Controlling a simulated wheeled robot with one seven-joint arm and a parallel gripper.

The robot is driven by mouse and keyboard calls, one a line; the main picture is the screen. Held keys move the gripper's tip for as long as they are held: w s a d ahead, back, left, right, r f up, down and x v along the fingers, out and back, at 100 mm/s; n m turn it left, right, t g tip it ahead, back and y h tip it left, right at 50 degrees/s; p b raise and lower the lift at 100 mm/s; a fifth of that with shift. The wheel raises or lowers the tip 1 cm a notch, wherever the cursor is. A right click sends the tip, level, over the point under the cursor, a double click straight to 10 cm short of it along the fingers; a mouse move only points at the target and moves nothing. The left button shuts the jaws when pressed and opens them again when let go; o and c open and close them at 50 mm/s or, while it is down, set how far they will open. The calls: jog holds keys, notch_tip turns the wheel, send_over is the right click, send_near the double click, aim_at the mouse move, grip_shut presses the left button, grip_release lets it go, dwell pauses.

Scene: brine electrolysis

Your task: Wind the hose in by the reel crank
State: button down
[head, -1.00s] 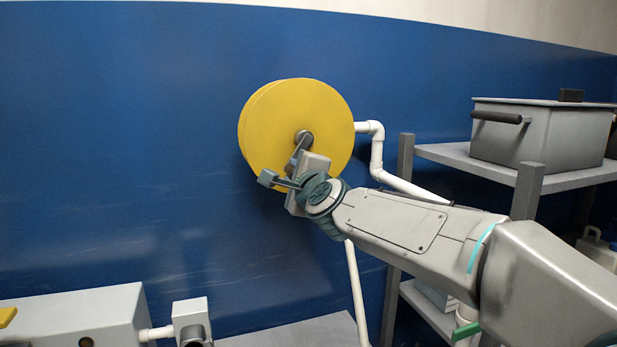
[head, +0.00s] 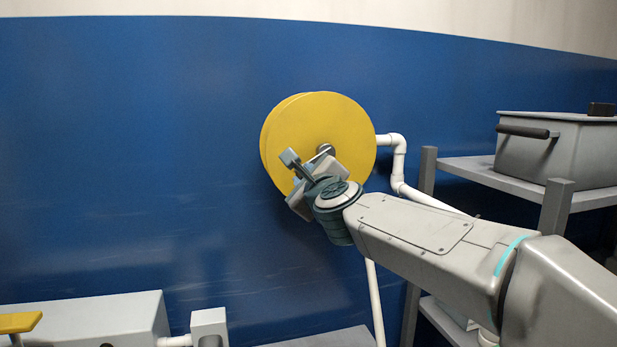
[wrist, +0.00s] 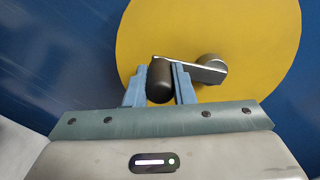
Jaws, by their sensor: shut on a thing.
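The yellow hose reel (head: 335,115) is mounted on the blue wall, and its face fills much of the wrist view (wrist: 245,25). The crank arm (wrist: 203,70) runs from the grey hub (wrist: 212,68) leftward to a dark crank knob (wrist: 160,82). My gripper (wrist: 159,88) is shut on this knob, with one blue finger on each side. In the head view my gripper (head: 306,180) is in front of the reel's lower left part and hides the crank's outer end. The hub (head: 325,150) shows just above it. A white hose or pipe (head: 375,300) hangs below the reel.
A white pipe (head: 398,160) bends down behind my arm, right of the reel. A shelf (head: 480,170) at the right holds a grey lidded box (head: 555,150). A grey box (head: 90,318) stands lower left. The wall left of the reel is clear.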

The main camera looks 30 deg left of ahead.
jog(key=c, duration=1.2)
grip_release()
jog(key=shift+c, duration=0.2)
jog(key=b+v, duration=0.6)
jog(key=v, duration=0.7)
jog(key=shift+s+d+b, duration=0.25)
jog(key=shift+d+b, duration=0.05)
jog(key=shift+b, duration=0.05)
